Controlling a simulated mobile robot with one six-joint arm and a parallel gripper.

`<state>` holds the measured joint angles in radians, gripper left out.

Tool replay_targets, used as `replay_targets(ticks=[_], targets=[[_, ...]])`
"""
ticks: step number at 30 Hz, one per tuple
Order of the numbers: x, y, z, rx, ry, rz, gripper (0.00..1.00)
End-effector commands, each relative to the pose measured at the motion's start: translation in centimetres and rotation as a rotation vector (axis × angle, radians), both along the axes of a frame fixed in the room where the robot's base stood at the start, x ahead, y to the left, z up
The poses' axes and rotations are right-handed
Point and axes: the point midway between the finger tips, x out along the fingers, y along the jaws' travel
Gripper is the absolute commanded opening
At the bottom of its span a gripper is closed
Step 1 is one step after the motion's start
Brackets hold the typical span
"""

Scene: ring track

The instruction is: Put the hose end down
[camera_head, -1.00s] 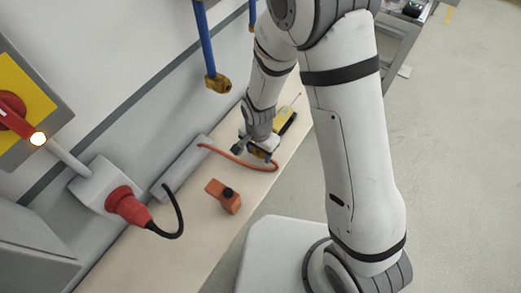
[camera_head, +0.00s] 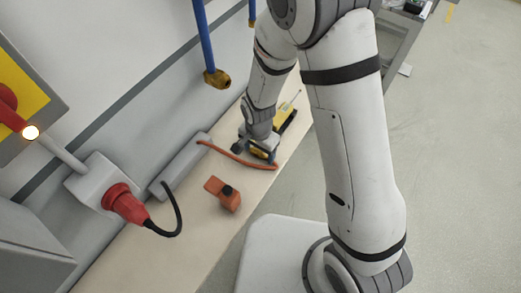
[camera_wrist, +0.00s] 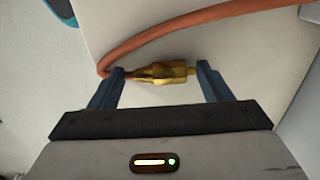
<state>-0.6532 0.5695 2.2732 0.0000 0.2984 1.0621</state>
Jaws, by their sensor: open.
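The hose end is a brass fitting (camera_wrist: 163,72) on an orange hose (camera_wrist: 185,22). In the wrist view it lies crosswise between the two fingers of my gripper (camera_wrist: 160,76). The jaws are open; a narrow gap shows at the right finger, and the left fingertip is close to where the hose meets the brass. In the head view my gripper (camera_head: 257,146) is low over the pale bench (camera_head: 190,235), and the orange hose (camera_head: 238,158) runs past it. The fitting is mostly hidden there. I cannot tell for certain whether the fitting touches the bench.
A yellow tool (camera_head: 287,119) lies just behind my gripper. A grey box (camera_head: 181,165) and a red plug (camera_head: 126,203) are at left. A blue pipe with brass end (camera_head: 215,78) hangs above.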

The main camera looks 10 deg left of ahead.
Motion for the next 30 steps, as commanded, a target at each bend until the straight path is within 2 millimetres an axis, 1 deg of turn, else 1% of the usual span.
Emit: replay_targets(ticks=[5, 8, 12, 14, 24, 30], targets=[[0.0, 0.0, 0.1, 0.0, 0.0, 0.0, 0.72], [0.0, 0.0, 0.7, 0.0, 0.0, 0.0, 0.72], [0.1, 0.1, 2.0, 0.003, -0.003, 0.001, 0.72], [0.1, 0.1, 2.9, 0.003, -0.005, 0.001, 0.72], [0.1, 0.1, 9.3, 0.004, -0.005, 0.001, 0.72], [0.0, 0.1, 12.1, 0.002, -0.002, 0.001, 0.72]])
